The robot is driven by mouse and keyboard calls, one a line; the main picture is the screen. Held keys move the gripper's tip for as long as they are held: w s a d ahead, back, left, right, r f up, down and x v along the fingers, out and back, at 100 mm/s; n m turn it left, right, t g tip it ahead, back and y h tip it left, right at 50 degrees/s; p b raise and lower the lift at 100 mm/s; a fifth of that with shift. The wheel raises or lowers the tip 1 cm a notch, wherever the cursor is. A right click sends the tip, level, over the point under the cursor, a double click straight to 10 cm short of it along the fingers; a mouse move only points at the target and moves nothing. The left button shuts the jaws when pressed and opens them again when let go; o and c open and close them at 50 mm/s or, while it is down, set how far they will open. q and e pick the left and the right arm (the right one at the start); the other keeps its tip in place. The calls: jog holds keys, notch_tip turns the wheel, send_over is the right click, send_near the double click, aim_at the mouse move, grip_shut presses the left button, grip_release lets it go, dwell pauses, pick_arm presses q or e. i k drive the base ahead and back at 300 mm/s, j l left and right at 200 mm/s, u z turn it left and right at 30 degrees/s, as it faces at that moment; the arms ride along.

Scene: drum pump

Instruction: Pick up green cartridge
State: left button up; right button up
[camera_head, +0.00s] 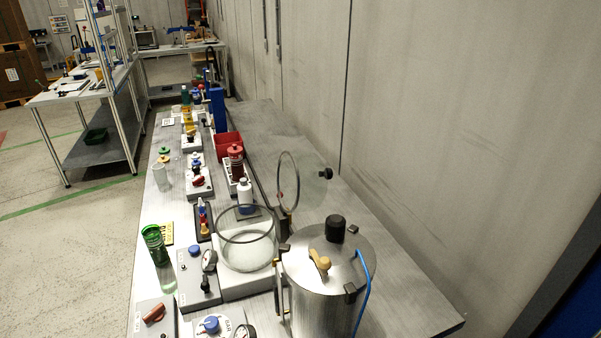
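The green cartridge (155,245) stands near the left edge of a long grey workbench (408,292). It is a green cylinder that looks upright, with its lower end near a clear, glassy patch on the bench. A yellow label plate lies just behind it, and a grey control box (198,278) with a blue knob stands to its right. Neither of my grippers is in view, and nothing is touching the cartridge.
A steel drum (318,290) with a black cap and blue hose stands at the front right. A clear round vessel (246,240) stands left of it, its round lid (289,182) raised. Bottles and a red bin (229,143) are farther back. A wall borders the right side.

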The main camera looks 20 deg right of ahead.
aim_at(152, 234)
jog(key=l, duration=0.5)
jog(key=k+l, duration=0.15)
jog(key=l, duration=0.8)
jog(key=k, duration=0.05)
